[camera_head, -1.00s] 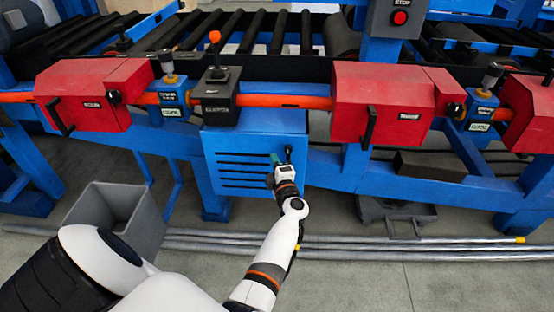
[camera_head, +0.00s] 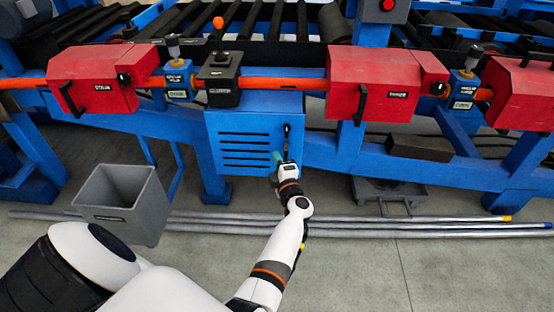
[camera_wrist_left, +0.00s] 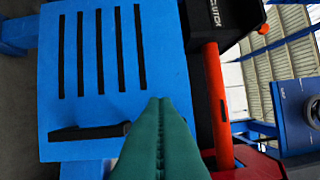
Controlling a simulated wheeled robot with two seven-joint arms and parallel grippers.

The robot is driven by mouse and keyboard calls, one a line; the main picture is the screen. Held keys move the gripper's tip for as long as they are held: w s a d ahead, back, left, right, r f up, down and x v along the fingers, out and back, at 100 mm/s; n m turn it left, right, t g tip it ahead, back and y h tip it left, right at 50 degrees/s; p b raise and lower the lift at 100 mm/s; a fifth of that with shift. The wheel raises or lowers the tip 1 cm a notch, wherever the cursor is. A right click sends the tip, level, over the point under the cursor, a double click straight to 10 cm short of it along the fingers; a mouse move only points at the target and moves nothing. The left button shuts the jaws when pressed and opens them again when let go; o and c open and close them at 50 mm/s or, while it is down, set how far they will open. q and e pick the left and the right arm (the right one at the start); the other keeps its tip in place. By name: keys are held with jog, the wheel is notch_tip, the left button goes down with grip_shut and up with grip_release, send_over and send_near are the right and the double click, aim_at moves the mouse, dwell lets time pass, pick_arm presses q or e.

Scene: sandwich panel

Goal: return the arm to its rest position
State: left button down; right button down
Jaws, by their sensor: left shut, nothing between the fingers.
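My left arm (camera_head: 270,262) is white with orange and dark bands and reaches forward from the bottom of the head view. My left gripper (camera_head: 277,158) has green fingers, shut with nothing between them. It is in front of the lower right part of the blue slotted panel (camera_head: 230,122), below the black handle (camera_head: 287,131). In the left wrist view the shut green fingers (camera_wrist_left: 160,108) point towards the panel (camera_wrist_left: 150,65), with the black handle (camera_wrist_left: 88,132) to their left. I cannot tell the exact gap to the panel. My right gripper is not in view.
Red boxes (camera_head: 372,82) sit along an orange bar above the panel. A black lever box (camera_head: 221,92) with an orange knob is above it. A grey bin (camera_head: 122,198) stands at left. Metal pipes (camera_head: 390,222) lie on the floor, with clear floor in front.

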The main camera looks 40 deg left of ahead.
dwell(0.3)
